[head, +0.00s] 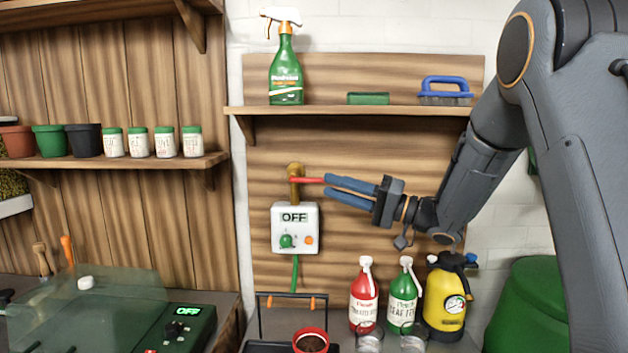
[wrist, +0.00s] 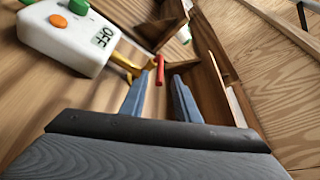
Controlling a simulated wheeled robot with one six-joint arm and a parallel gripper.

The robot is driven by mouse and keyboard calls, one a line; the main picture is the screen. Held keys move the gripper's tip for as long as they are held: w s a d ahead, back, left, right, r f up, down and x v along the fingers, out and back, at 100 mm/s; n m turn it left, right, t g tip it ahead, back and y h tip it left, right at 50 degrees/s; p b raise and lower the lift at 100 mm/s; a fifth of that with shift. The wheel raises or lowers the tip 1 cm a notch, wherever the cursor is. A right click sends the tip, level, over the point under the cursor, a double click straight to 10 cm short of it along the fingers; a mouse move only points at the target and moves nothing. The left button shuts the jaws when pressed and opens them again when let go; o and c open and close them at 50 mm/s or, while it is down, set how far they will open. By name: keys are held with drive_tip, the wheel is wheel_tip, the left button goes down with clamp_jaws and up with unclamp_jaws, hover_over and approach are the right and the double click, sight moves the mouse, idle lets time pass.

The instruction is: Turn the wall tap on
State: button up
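The wall tap (head: 294,171) is a brass tap with a red lever (head: 309,180) that points right, on the wooden back panel. In the wrist view the red lever (wrist: 160,70) shows at the gap between my fingertips, and the brass body (wrist: 128,66) lies to its left. My gripper (head: 327,184) is open, its two blue fingers pointing left at the lever's end. In the wrist view my gripper (wrist: 161,77) has a clear gap between its fingers. I cannot tell whether a finger touches the lever.
A white box (head: 295,229) reading OFF, with a green knob and an orange button, hangs just below the tap. A shelf (head: 345,111) with a spray bottle (head: 286,72) and brush (head: 446,90) is above. Bottles (head: 364,299) and a yellow sprayer (head: 446,297) stand below.

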sight(315, 181)
drive_tip(key=p+x, duration=0.1)
drive_tip(key=x, duration=0.5)
clamp_jaws()
